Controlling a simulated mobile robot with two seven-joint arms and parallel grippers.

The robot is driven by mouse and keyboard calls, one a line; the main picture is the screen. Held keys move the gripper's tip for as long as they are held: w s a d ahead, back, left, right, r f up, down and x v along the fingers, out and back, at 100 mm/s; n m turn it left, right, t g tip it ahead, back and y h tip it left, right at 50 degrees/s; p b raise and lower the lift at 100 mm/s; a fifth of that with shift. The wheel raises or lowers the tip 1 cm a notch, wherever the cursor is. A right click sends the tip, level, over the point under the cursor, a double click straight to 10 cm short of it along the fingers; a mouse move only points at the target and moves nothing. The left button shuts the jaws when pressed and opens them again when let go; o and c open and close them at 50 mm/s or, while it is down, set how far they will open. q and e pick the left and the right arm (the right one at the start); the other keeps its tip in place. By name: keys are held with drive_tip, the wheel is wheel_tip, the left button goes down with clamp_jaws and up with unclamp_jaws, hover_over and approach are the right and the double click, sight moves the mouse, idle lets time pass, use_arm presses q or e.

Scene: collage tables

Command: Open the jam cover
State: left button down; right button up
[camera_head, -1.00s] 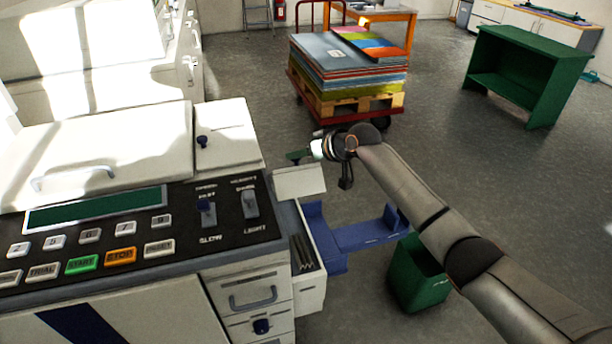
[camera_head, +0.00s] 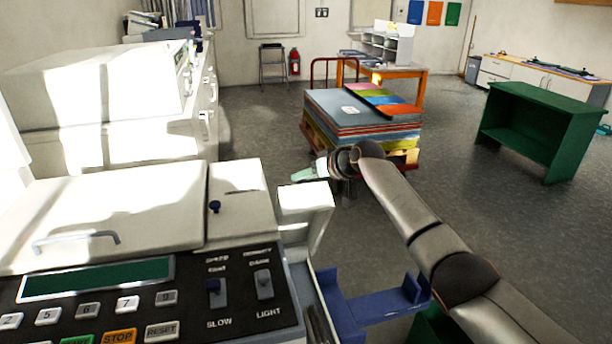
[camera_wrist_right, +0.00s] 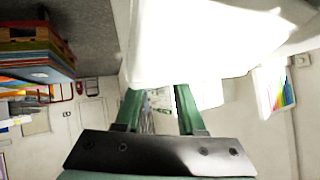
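The jam cover appears to be the white panel (camera_head: 305,198) on the right side of the printing machine (camera_head: 120,220) in the head view. It stands raised, its top about level with the machine's upper surface. My right gripper (camera_head: 305,173) is just above and behind the panel's top edge. In the right wrist view, the green fingers of my right gripper (camera_wrist_right: 158,100) are apart, with a gap between them. A large white surface (camera_wrist_right: 200,40), likely the cover, lies right at their tips. Whether they touch it cannot be told. My left gripper is out of view.
A blue tray (camera_head: 375,303) juts out at the machine's right, under my right arm. A cart with stacked coloured sheets (camera_head: 365,115) stands behind the gripper. A green table (camera_head: 540,130) stands far right. The grey floor between is open.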

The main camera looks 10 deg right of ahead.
drive_tip(key=o, duration=0.4)
drive_tip(key=shift+s+d+r, duration=0.1)
drive_tip(key=v, duration=1.2)
drive_tip(key=shift+s+b, duration=0.15)
drive_tip(key=shift+b, duration=0.2)
